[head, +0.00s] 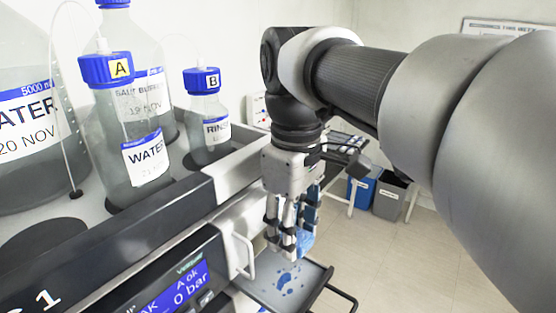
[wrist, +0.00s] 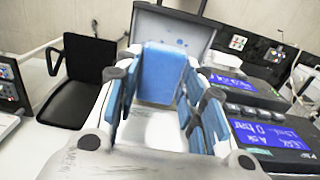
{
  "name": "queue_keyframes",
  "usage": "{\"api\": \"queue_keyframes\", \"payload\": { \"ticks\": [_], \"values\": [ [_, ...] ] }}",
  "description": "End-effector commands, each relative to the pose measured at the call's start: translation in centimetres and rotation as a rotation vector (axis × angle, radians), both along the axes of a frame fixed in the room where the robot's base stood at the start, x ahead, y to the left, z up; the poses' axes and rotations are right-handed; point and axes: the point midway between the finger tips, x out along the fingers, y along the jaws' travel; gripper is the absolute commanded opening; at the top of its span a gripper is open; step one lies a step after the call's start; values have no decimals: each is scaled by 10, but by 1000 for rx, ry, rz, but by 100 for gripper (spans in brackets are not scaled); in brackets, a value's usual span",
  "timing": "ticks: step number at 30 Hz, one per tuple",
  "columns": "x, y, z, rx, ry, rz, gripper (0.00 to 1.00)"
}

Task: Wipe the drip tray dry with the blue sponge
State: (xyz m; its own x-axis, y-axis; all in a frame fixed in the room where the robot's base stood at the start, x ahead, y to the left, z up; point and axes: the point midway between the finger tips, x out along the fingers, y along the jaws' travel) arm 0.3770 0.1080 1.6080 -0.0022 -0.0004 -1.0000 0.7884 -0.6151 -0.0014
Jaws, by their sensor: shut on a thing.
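The drip tray (head: 262,290) is a shallow grey tray with a dark rim, jutting out below the front of the machine. Blue wet spots (head: 288,280) lie on its floor. My gripper (head: 291,248) points down over the tray's back part, shut on the blue sponge (head: 306,242), which is partly hidden by the fingers. In the wrist view the sponge (wrist: 160,75) sits between the two fingers, with the tray (wrist: 196,30) beyond it and a few small blue spots on the tray floor. I cannot tell whether the sponge touches the tray.
Bottles with blue caps, such as the one marked A (head: 128,140) and the one marked B (head: 206,125), stand on the machine top at left. A white handle (head: 243,256) sits beside the tray. A black chair (wrist: 78,80) shows in the wrist view.

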Motion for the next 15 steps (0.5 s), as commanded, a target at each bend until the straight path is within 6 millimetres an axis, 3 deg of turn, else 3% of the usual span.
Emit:
{"api": "queue_keyframes", "payload": {
  "ticks": [8, 15],
  "values": [
    [0, 0, 1, 0, -1, 0, 18],
    [0, 0, -9, 1, -1, 0, 18]
  ]
}}
